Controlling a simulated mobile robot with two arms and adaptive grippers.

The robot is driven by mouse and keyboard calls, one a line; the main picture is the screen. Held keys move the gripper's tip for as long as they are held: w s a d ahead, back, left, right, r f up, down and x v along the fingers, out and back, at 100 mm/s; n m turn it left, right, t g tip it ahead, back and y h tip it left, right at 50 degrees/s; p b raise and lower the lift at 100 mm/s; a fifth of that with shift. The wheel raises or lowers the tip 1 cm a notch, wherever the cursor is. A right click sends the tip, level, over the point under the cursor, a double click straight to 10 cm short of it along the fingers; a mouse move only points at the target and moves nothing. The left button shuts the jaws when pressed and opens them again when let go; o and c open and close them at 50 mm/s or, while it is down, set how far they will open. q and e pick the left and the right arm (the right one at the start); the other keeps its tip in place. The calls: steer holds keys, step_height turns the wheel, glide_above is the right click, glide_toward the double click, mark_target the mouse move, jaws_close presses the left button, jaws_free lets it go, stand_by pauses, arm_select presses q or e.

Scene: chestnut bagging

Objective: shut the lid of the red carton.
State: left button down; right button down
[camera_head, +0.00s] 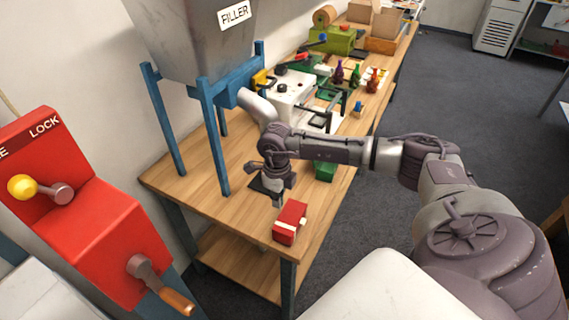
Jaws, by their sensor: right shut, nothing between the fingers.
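The small red carton (291,213) stands on the wooden table near its front right edge. A pale band crosses its near side. Its top face looks red and flat, but at this size I cannot tell whether the lid is fully shut. My right gripper (279,201) points down just behind and left of the carton, over a dark patch on the table. Its fingers are shut and empty. I cannot tell whether the fingertips touch the carton. My left gripper is not in view.
The blue-legged filler (198,40) stands on the table at left. A green box (325,172) sits behind the carton, partly hidden by my right arm. The red lock machine (90,235) is at front left. Several bottles and machines crowd the table's far part.

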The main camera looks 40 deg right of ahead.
step_height(320, 180, up, 7)
steer(key=p, duration=0.3)
steer(key=shift+f+p, duration=0.2)
steer(key=shift+p, duration=0.15)
stand_by(0.9)
